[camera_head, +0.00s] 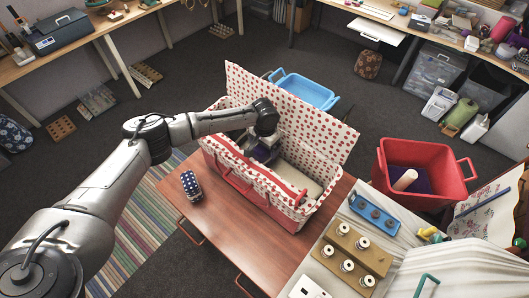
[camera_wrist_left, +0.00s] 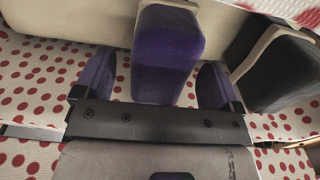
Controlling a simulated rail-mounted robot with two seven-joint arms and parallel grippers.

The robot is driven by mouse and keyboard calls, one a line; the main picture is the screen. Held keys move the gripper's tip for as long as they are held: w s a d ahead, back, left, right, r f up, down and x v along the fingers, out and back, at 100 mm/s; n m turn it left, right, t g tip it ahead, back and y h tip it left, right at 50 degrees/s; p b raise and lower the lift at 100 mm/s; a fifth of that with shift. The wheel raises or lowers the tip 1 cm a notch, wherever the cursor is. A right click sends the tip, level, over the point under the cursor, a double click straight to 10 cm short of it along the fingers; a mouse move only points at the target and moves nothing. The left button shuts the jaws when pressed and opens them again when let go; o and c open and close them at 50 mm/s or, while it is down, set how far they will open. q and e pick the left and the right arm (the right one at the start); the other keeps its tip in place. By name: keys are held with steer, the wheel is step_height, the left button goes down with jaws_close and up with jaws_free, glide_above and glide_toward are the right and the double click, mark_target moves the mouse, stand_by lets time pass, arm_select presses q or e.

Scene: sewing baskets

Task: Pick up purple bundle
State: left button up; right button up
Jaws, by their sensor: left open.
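A purple bundle (camera_wrist_left: 167,55) with a pale edge stands in the polka-dot basket (camera_head: 233,171), as the left wrist view shows. My left gripper (camera_head: 264,153) reaches down into this open basket. In the left wrist view my left gripper (camera_wrist_left: 155,75) is open, with one finger on each side of the purple bundle and visible gaps between. In the head view the gripper and basket wall mostly hide the bundle. My right gripper is not in view.
A dark bundle (camera_wrist_left: 275,70) stands right of the purple one. The basket's lid (camera_head: 300,108) stands open behind. A dark dotted bundle (camera_head: 190,185) lies on the wooden table (camera_head: 225,235). A blue tray (camera_head: 375,215) and a spool rack (camera_head: 352,258) are at right, near a red bin (camera_head: 440,160).

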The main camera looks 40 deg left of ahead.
arm_select(q)
steer(key=shift+f, duration=0.4)
steer(key=c, duration=1)
